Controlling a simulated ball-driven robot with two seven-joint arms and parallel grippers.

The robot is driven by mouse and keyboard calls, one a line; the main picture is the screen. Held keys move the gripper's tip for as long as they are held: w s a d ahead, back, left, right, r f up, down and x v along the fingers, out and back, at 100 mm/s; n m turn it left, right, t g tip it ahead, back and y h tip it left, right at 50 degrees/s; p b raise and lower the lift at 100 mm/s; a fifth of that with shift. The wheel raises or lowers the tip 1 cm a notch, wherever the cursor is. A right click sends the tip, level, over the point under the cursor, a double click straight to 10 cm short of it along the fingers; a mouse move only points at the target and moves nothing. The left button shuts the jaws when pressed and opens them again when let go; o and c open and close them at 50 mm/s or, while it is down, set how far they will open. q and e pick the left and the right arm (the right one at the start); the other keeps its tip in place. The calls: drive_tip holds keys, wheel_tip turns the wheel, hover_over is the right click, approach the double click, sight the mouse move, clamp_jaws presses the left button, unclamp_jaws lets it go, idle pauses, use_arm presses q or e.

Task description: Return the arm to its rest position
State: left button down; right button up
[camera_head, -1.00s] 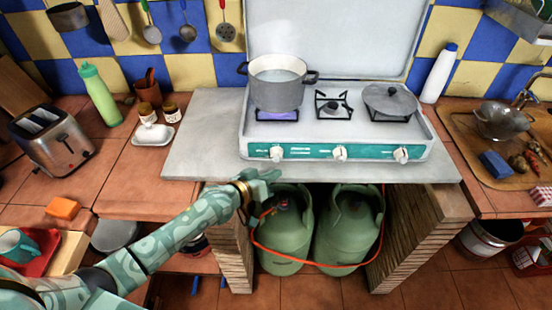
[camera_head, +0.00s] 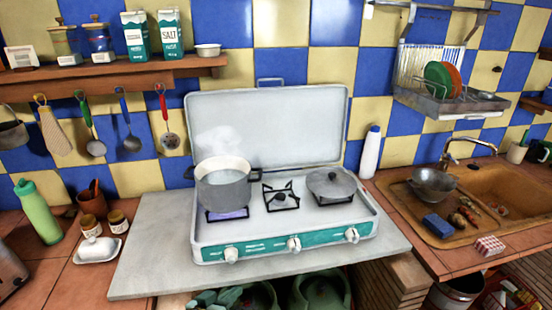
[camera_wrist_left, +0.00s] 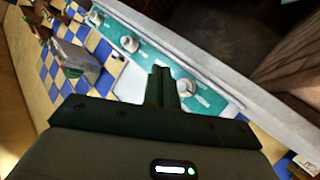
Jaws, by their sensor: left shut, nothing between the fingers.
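My left gripper (camera_head: 215,300) shows only in part at the bottom edge of the head view, in front of and below the grey slab under the stove. In the left wrist view its fingers (camera_wrist_left: 163,85) are closed together and empty. The stove's teal front panel with white knobs (camera_wrist_left: 187,88) lies behind the fingers in that view, apart from them as far as I can tell. The rest of my left arm is outside the head view. My right gripper is in neither view.
The white stove (camera_head: 290,215) stands on a grey slab (camera_head: 135,270). Green gas bottles (camera_head: 320,290) stand below. A sink (camera_head: 510,190) is at right.

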use_arm(q)
drive_tip(key=s+d+m+g, duration=0.2)
drive_tip(key=s+m, duration=0.2)
drive_tip(key=s, duration=0.3)
drive_tip(key=s+a+r+m+g+y, duration=0.1)
drive_tip(key=s+a+r+g+y, duration=0.1)
drive_tip(key=s+a+r+y, duration=0.4)
drive_tip(key=s+a+r+m+g+y, duration=0.15)
drive_tip(key=s+a+y, duration=0.35)
drive_tip(key=s+a, duration=0.55)
drive_tip(key=s+d+f+g+h+b, duration=0.1)
drive_tip(key=s+d+f+g+h, duration=0.1)
drive_tip(key=f, duration=1.2)
drive_tip(key=s+d+f+g+h, duration=0.1)
drive_tip(key=s+d+f, duration=0.15)
drive_tip(key=f, duration=1.25)
drive_tip(key=s+f+n+g, duration=0.1)
drive_tip(key=s+f, duration=0.6)
drive_tip(key=s, duration=0.2)
drive_tip(key=s+f+n+g+h, duration=0.1)
drive_tip(key=s+f+n+g, duration=0.1)
drive_tip(key=s+f, duration=0.6)
drive_tip(key=shift+s+a+b, duration=0.2)
drive_tip(key=shift+s+b, duration=0.25)
drive_tip(key=shift+s, duration=0.75)
